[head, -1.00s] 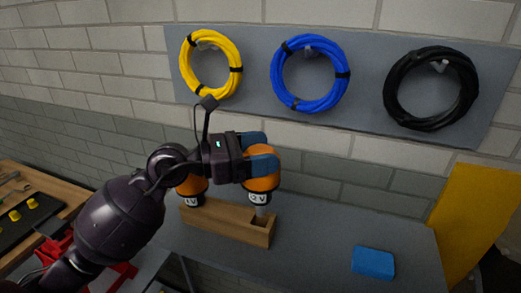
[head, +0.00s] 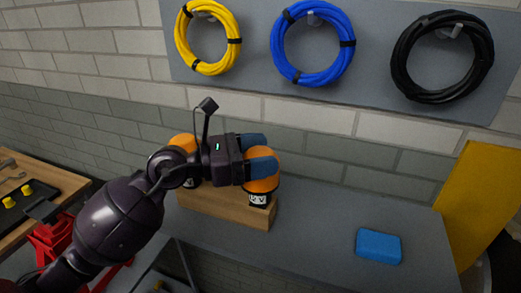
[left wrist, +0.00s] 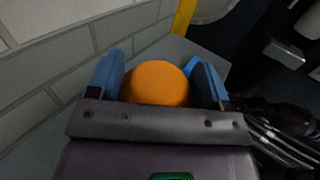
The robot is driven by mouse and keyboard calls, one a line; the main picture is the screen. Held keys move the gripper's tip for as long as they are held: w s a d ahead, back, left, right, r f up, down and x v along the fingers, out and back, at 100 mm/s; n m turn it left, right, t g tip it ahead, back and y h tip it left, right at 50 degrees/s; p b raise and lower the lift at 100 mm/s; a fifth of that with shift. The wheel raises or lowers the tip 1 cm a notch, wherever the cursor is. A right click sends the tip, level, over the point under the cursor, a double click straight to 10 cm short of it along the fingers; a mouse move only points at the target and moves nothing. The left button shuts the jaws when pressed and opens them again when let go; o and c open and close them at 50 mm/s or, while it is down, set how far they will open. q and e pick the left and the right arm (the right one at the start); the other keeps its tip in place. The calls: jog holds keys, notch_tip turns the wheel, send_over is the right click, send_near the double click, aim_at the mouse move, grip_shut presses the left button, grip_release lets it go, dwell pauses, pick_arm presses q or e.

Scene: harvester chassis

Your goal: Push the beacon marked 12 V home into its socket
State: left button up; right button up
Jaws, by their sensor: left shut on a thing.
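My left gripper (head: 260,160) is shut on an orange beacon (head: 263,184) at the right end of a wooden block (head: 225,212). The beacon's label reads 12 V. It stands about upright, its dark lower collar down at the block's top, and no stem shows below it. The socket is hidden under it. A second orange beacon (head: 183,143) stands at the block's left end, partly behind my gripper; its label is only partly visible. In the left wrist view the held beacon's dome (left wrist: 157,82) sits between the two blue fingers. My right gripper is not in view.
The block stands on a grey bench (head: 320,225). A blue box (head: 379,246) lies to the right, with clear bench between. A yellow panel (head: 478,205) stands at the far right. Yellow, blue and black cable coils (head: 352,45) hang on the wall board.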

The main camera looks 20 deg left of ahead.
pick_arm(q)
jog(key=o, duration=1.3)
jog(key=shift+f, duration=0.15)
jog(key=shift+c, duration=0.2)
